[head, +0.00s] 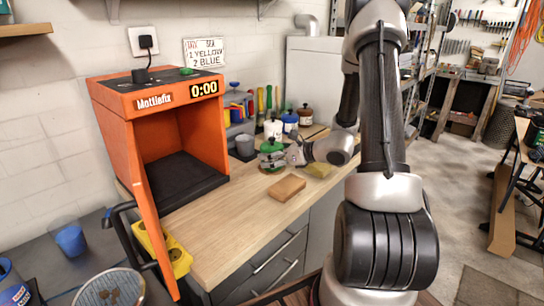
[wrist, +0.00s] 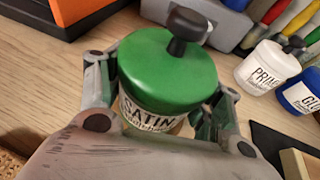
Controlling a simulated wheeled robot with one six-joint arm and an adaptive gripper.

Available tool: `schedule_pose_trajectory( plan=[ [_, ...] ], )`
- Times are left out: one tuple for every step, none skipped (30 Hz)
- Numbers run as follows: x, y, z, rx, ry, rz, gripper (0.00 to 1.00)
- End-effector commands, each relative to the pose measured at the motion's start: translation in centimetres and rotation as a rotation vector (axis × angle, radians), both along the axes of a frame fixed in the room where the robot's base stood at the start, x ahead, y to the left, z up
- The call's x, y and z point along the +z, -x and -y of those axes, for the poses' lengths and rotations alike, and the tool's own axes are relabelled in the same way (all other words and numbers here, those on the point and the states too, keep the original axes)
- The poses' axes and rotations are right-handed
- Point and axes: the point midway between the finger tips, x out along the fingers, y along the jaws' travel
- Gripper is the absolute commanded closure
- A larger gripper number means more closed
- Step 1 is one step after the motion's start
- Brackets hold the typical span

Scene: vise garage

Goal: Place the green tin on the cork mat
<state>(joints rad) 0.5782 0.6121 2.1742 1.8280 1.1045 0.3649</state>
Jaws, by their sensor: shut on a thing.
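The green tin (head: 271,147) has a green lid with a dark knob and a white "SATIN" label. In the wrist view the tin (wrist: 167,72) stands upright between the two fingers of my gripper (wrist: 160,108), which is shut on it. In the head view my gripper (head: 288,154) reaches it from the right, over the counter; I cannot tell whether its base touches the wood. A brown slab (head: 287,187), apparently the cork mat, lies bare on the counter in front of the tin. Speckled cork (wrist: 8,165) shows at the wrist view's bottom left corner.
An orange cabinet (head: 112,103) with its door open stands at the left. White (head: 273,128) and blue-labelled jars (head: 290,121) stand behind the tin. The front counter (head: 225,225) is clear.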

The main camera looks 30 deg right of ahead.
Motion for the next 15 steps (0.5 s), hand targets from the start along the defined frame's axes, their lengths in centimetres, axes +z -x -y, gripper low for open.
schedule_pose_trajectory(
  plan=[
    [0.05, -0.03, 0.01, 0.000, -0.001, 0.001, 0.74],
    [0.01, -0.02, 0.01, 0.000, -0.001, 0.001, 0.74],
    [-0.09, -0.02, 0.01, 0.000, -0.001, 0.001, 0.74],
    [-0.19, -0.03, 0.01, 0.000, -0.001, 0.000, 0.74],
    [-0.29, -0.02, 0.01, 0.000, -0.001, 0.000, 0.74],
    [-0.28, 0.00, 0.00, 0.000, -0.001, -0.001, 0.27],
    [-0.28, 0.00, 0.00, 0.000, -0.001, -0.001, 0.22],
    [-0.27, 0.00, 0.00, 0.000, -0.001, -0.001, 0.16],
    [-0.27, 0.00, 0.00, 0.000, -0.001, -0.001, 0.13],
    [-0.27, 0.00, 0.00, 0.000, -0.001, -0.001, 0.13],
    [-0.27, 0.00, 0.00, 0.000, -0.001, -0.001, 0.13],
    [-0.27, 0.00, 0.00, 0.000, -0.001, -0.001, 0.13],
    [-0.26, 0.01, 0.01, 0.000, -0.001, -0.001, 0.13],
    [-0.26, 0.01, 0.01, 0.000, 0.000, -0.001, 0.13],
    [-0.26, 0.01, 0.01, 0.000, 0.000, -0.001, 0.13]
  ],
)
